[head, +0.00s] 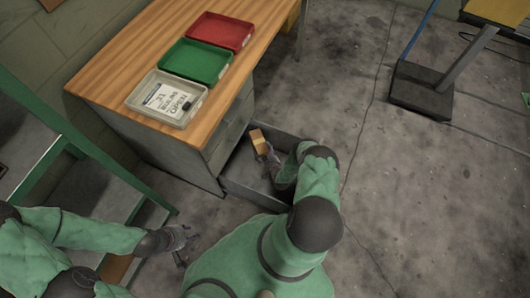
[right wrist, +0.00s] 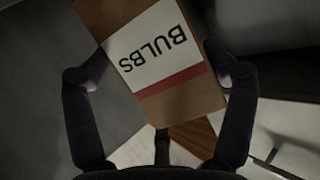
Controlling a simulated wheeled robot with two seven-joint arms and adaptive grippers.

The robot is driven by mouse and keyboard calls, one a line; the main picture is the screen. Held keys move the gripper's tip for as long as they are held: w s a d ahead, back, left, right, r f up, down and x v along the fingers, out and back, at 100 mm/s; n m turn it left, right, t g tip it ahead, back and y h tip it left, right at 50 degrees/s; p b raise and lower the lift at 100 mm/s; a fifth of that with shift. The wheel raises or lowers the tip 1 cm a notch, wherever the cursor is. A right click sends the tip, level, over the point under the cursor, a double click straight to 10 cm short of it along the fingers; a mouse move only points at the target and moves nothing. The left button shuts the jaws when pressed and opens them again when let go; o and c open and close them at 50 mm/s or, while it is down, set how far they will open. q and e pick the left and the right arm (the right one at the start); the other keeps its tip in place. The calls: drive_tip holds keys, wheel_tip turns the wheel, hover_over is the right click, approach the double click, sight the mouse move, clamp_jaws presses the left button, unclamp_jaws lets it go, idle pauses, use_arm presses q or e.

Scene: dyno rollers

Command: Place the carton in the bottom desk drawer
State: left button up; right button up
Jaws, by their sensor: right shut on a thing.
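The carton (head: 259,142) is a small brown box. In the right wrist view its white label reads "BULBS" above a red stripe (right wrist: 158,60). My right gripper (head: 266,157) is shut on the carton, with one finger on each side of it in the right wrist view (right wrist: 150,75). The bottom desk drawer (head: 248,194) is pulled out, and the carton appears over its opening. I cannot tell how far the carton is above the drawer floor. My right arm hides part of the drawer. My left gripper (head: 182,242) is low beside the desk, its finger opening unclear.
A green frame (head: 75,135) stands at left. Concrete floor (head: 430,200) to the right is clear near the drawer.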

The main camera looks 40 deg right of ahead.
drive_tip(key=shift+f, duration=0.5)
drive_tip(key=o, duration=1.2)
drive_tip(key=shift+o, duration=0.2)
drive_tip(key=shift+r, duration=0.5)
drive_tip(key=p+v, duration=0.3)
drive_tip(key=v, duration=0.4)
drive_tip(key=shift+s+r, duration=0.2)
drive_tip(key=shift+a, duration=0.1)
